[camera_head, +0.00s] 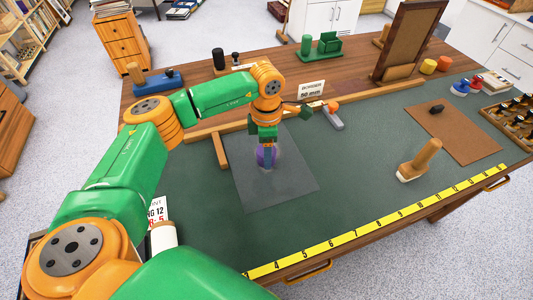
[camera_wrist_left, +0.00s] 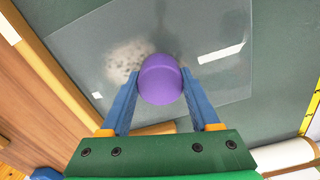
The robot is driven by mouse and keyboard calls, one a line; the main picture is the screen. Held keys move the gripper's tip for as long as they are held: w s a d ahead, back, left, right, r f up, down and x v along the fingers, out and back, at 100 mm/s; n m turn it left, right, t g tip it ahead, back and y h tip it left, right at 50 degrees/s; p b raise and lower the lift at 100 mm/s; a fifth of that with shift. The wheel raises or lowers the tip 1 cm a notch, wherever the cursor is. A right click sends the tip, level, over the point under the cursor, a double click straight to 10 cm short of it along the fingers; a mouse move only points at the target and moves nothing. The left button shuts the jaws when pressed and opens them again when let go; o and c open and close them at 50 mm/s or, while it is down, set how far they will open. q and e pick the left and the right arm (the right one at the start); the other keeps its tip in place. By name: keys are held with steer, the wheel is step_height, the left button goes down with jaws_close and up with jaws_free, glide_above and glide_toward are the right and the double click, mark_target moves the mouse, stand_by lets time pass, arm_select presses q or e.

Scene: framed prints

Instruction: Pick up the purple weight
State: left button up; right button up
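The purple weight (camera_wrist_left: 160,82) is rounded and sits between the two blue fingers of my left gripper (camera_wrist_left: 160,72) in the left wrist view. In the head view the purple weight (camera_head: 260,156) shows beside the fingers of my left gripper (camera_head: 267,158), which points down at it over a clear glass sheet (camera_head: 262,195). The fingers are spread on either side of the weight, with only a very narrow gap at most; firm contact is not visible. The fingers partly hide the weight in the head view. My right gripper is not in view.
The glass lies on a green mat (camera_head: 345,190) with a yellow ruler (camera_head: 380,220) along the front edge. A wooden-handled brush (camera_head: 420,160) and a brown board (camera_head: 455,135) lie to the right. Wooden frame strips (camera_head: 220,150) and a small sign (camera_head: 311,89) are behind.

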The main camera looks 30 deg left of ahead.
arm_select(q)
jaws_close()
